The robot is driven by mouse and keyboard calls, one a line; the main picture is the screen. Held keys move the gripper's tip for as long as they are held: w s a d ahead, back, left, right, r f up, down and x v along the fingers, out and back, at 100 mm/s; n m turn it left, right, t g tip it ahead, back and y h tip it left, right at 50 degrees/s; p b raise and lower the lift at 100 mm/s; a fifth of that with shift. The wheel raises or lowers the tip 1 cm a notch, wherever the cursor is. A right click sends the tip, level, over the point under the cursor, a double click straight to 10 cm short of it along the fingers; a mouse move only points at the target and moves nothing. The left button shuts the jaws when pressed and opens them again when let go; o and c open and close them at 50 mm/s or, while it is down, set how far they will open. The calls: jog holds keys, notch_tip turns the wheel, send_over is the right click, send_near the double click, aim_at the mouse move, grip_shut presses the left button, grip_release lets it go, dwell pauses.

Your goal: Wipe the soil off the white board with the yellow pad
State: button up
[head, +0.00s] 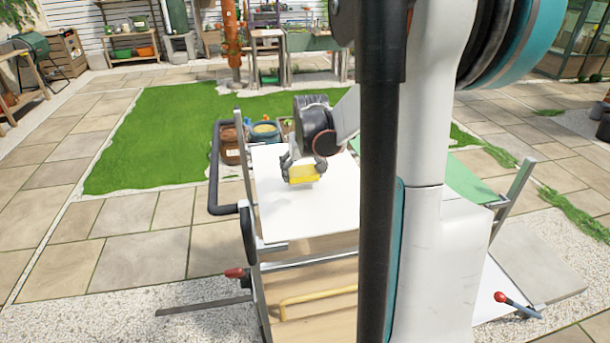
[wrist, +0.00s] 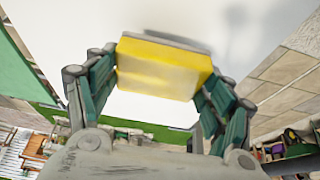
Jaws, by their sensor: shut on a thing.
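The yellow pad (head: 303,174) is held between the fingers of my gripper (head: 301,166), over the white board (head: 308,213). In the wrist view the pad (wrist: 162,68) spans between both fingers of my gripper (wrist: 160,80), with a grey strip along its far edge. The board (wrist: 140,18) fills the area beyond the pad. I cannot tell whether the pad touches the board. A faint grey shade lies on the board past the pad; I cannot tell whether it is soil or shadow. Part of the board is hidden behind my arm and gripper.
A brown pot (head: 232,150) and a blue-rimmed pot (head: 265,131) stand at the board's far edge. A green mat (head: 462,178) lies to the right, past my arm. A dark handle rail (head: 213,180) runs along the left side. Paving lies open to the left.

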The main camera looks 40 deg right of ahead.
jog(key=shift+w+a+r+p, duration=0.1)
jog(key=shift+r+p, duration=0.2)
jog(key=shift+r, duration=0.15)
jog(key=shift+w+a+r+p, duration=0.1)
jog(key=shift+r+p, duration=0.15)
jog(key=shift+r, duration=0.2)
jog(key=shift+s+d+r+p, duration=0.1)
jog(key=shift+r+p, duration=1.1)
jog(key=shift+r, duration=0.6)
